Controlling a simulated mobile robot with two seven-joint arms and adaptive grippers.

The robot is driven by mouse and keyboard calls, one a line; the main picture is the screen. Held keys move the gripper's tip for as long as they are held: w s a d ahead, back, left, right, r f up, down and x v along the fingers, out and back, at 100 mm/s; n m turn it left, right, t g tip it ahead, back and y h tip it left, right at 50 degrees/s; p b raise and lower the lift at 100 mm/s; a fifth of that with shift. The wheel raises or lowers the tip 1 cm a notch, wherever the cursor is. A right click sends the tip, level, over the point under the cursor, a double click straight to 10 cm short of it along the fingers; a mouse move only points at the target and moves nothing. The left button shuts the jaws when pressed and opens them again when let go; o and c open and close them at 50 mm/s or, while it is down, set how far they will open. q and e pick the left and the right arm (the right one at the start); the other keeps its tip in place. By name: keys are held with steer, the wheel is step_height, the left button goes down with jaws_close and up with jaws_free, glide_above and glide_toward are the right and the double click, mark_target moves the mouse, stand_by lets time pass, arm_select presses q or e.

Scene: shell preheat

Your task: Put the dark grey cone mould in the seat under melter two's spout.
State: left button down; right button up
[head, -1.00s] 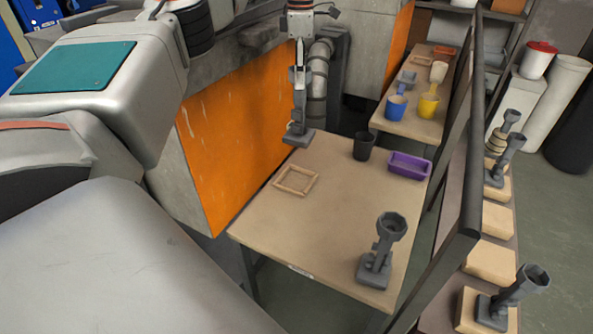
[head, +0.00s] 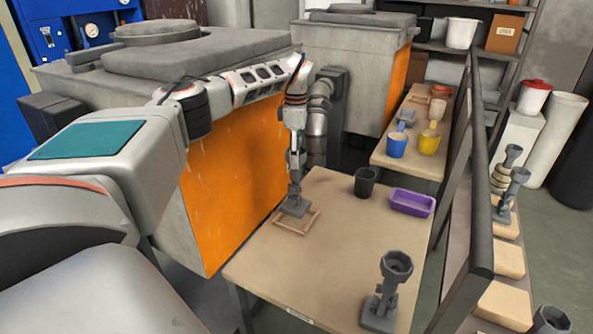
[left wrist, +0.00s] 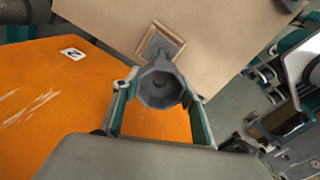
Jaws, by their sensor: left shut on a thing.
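My left gripper (head: 295,160) is shut on a dark grey cone mould (head: 294,207), held upright with its square base down. The base overlaps the far side of the light wooden square seat (head: 281,228) on the table; I cannot tell whether it touches. In the left wrist view the mould's cup (left wrist: 160,86) sits between the jaws (left wrist: 160,97), its base partly over the wooden seat (left wrist: 178,42). Melter two (head: 225,190) has an orange side, with a "2" label (left wrist: 73,54) in the wrist view. My right gripper is out of view.
Another grey mould (head: 381,292) stands at the table's (head: 335,235) near right. A dark cup (head: 364,182) and a purple tray (head: 412,204) stand at the back. A dark-framed barrier (head: 470,190) runs along the right. The table's middle is clear.

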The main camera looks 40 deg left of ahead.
arm_select(q)
steer(key=shift+f+b, duration=0.35)
steer(key=shift+f, duration=2.05)
steer(key=shift+r, duration=0.1)
steer(key=c, duration=1.2)
jaws_free()
steer(key=shift+f, duration=0.2)
steer(key=shift+r, duration=0.1)
step_height(320, 180, up, 11)
steer(key=shift+r+p, duration=0.1)
steer(key=shift+p, duration=0.8)
steer(key=shift+r, duration=0.45)
